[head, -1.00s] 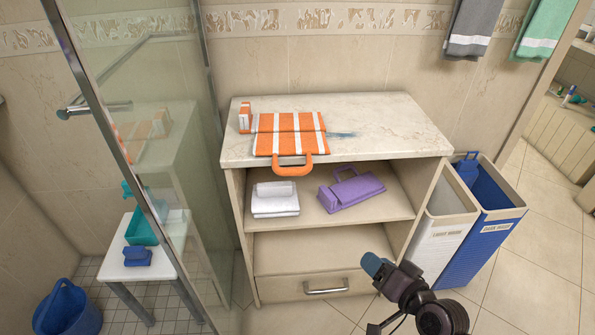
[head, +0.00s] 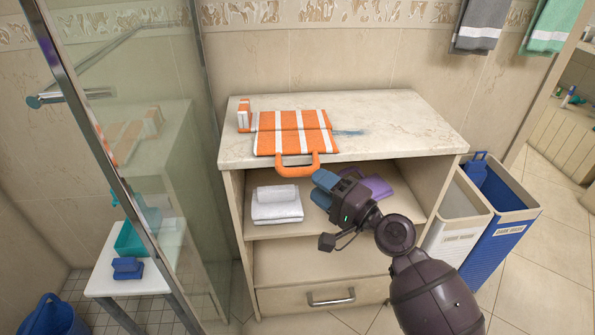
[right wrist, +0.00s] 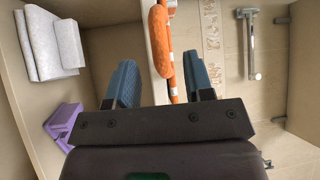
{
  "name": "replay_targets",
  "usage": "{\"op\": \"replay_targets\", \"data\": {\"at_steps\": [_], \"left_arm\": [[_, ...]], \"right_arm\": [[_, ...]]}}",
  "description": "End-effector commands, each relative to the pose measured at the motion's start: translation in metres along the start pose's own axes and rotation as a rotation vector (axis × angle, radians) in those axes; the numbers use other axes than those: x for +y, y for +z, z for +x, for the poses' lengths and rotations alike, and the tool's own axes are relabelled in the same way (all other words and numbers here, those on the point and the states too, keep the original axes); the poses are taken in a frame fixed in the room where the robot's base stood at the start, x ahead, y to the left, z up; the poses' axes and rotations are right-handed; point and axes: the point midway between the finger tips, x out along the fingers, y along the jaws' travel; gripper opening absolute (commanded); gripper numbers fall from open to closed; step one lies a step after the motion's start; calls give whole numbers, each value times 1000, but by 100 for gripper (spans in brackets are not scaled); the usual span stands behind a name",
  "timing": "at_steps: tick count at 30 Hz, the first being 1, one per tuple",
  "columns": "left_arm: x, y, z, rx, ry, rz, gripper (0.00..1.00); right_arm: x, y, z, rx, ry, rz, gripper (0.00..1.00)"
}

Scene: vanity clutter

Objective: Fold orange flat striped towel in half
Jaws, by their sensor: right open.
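The orange towel with white stripes (head: 293,131) lies flat on the top of the cabinet, near its left front edge. An orange loop (head: 298,166) hangs from its front side over the cabinet edge. My right gripper (head: 325,185) is open and empty, in front of the cabinet, a little below and to the right of the loop. In the right wrist view the orange loop (right wrist: 164,45) shows ahead, between the lines of the two blue fingertips (right wrist: 160,80); it appears apart from them. My left gripper is not in view.
The cabinet top (head: 400,120) is bare to the right, apart from a bluish mark. A small orange-and-white box (head: 244,115) stands left of the towel. White folded towels (head: 277,208) and a purple item (head: 380,186) lie on the shelf below. A glass panel (head: 150,120) stands left.

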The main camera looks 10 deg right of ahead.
Motion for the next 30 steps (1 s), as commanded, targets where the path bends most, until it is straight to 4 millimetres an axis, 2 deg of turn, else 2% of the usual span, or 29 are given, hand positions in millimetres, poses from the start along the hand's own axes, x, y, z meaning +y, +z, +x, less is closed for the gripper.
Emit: {"op": "replay_targets", "data": {"at_steps": [1,6,12,25,30], "left_arm": [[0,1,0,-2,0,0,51],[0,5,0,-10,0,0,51],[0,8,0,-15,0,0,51],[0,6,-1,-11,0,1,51],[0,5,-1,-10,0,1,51]], "right_arm": [[-1,0,10,-1,-2,1,47],[0,0,38,-1,0,0,47],[1,0,58,0,1,1,47],[1,0,65,0,2,-1,47],[1,1,65,0,2,-1,21]]}}
